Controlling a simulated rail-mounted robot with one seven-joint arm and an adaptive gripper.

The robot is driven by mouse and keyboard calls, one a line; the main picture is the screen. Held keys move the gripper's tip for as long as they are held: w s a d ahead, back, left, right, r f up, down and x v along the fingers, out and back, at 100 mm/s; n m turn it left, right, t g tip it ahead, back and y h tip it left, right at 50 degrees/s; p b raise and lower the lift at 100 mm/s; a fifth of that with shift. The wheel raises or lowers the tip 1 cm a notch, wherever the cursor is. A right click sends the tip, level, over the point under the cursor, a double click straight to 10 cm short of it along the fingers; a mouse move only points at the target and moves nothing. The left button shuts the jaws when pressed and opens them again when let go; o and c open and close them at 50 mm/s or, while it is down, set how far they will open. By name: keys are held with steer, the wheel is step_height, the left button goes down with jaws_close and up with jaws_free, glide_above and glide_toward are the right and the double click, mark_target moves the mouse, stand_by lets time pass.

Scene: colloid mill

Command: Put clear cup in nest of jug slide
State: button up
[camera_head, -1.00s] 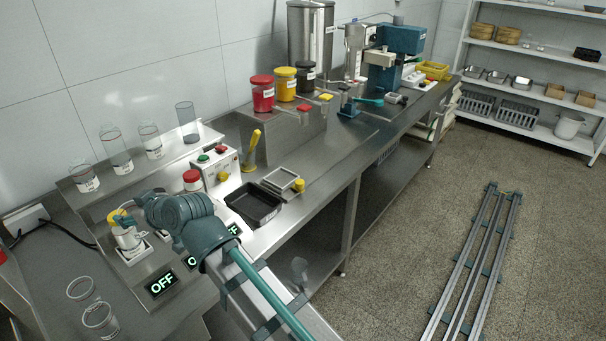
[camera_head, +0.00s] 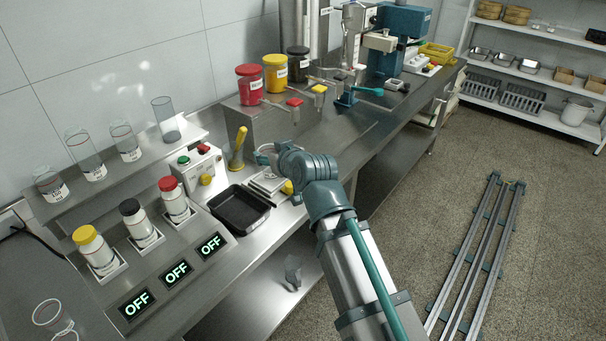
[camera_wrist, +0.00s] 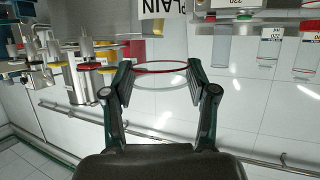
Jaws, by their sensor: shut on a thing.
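A clear cup with a red rim (camera_wrist: 160,69) is between the two fingers of my gripper (camera_wrist: 155,82) in the wrist view. The fingers are shut on its sides, and its see-through wall shows below the rim. In the head view my gripper (camera_head: 264,154) is above the bench near the small scale, mostly hidden behind my wrist, and the held cup cannot be made out clearly there. I cannot tell for certain which part is the jug slide or where its nest is.
A black tray (camera_head: 240,208) and a control box (camera_head: 197,168) lie left of my arm. Several capped bottles stand further left. Red (camera_head: 250,85), yellow (camera_head: 275,73) and black (camera_head: 298,63) jars stand on a raised shelf behind. A blue machine (camera_head: 402,40) stands at the far end.

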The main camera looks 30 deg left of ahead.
steer(key=shift+w+d+f, duration=0.1)
steer(key=shift+w+d, duration=0.1)
steer(key=shift+w, duration=0.65)
steer(key=w+a+f+p, duration=0.1)
steer(key=w+a+f, duration=0.2)
steer(key=f, duration=0.1)
steer(key=w+a+f+p, duration=0.2)
steer(key=w+a+f, duration=0.1)
steer(key=f, duration=0.1)
steer(key=w+a+f+p, duration=0.2)
steer(key=w+a+f, duration=0.1)
steer(key=f, duration=0.1)
steer(key=shift+a, duration=0.25)
steer(key=shift+f, duration=0.4)
steer(key=shift+f, duration=0.2)
steer(key=o, duration=0.7)
steer(key=shift+o, duration=0.3)
steer(key=shift+r, duration=0.2)
